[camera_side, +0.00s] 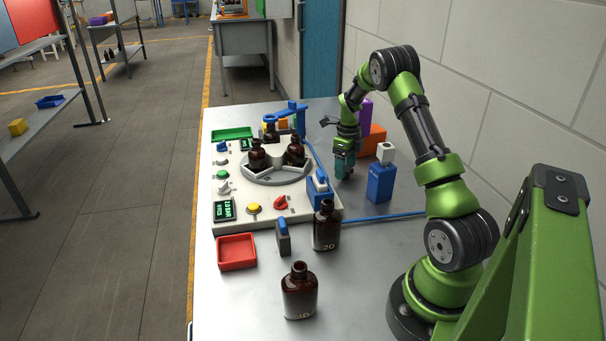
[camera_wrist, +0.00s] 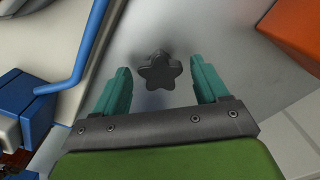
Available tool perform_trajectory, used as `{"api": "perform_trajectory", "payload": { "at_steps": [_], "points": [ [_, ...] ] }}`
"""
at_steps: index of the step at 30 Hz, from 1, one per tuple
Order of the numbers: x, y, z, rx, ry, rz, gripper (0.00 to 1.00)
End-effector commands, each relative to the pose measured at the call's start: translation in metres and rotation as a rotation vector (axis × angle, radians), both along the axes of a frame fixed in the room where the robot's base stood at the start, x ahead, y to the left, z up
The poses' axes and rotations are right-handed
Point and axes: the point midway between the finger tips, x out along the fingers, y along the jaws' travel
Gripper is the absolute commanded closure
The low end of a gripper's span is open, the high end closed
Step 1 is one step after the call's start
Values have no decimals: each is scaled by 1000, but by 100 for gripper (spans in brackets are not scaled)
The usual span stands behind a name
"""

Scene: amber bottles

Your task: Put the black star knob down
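The black star knob (camera_wrist: 160,72) lies on the grey metal table in the wrist view, between and just beyond my two teal fingers. Bare table shows between the knob and each finger, so my gripper (camera_wrist: 160,65) is open and not touching it in this view. A soft shadow lies beside the knob. In the side view my gripper (camera_side: 344,172) points down, low over the table to the right of the white machine. I cannot make out the knob there.
An orange box (camera_side: 374,141) and a blue-and-white bottle (camera_side: 381,181) stand close to the right of my gripper. The white machine (camera_side: 290,211) with its blue rail is to the left. Amber bottles (camera_side: 299,292) and a red tray (camera_side: 237,252) are nearer the front.

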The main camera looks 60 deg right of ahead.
Motion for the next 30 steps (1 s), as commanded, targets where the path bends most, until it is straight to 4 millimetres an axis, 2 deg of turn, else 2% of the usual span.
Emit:
{"api": "perform_trajectory", "payload": {
  "at_steps": [11,14,24,30],
  "points": [
    [0,0,6,-1,-2,0,25],
    [1,0,20,-3,-3,0,25],
    [1,0,92,-3,-3,0,25],
    [0,0,118,-1,-1,0,25]
  ]
}}
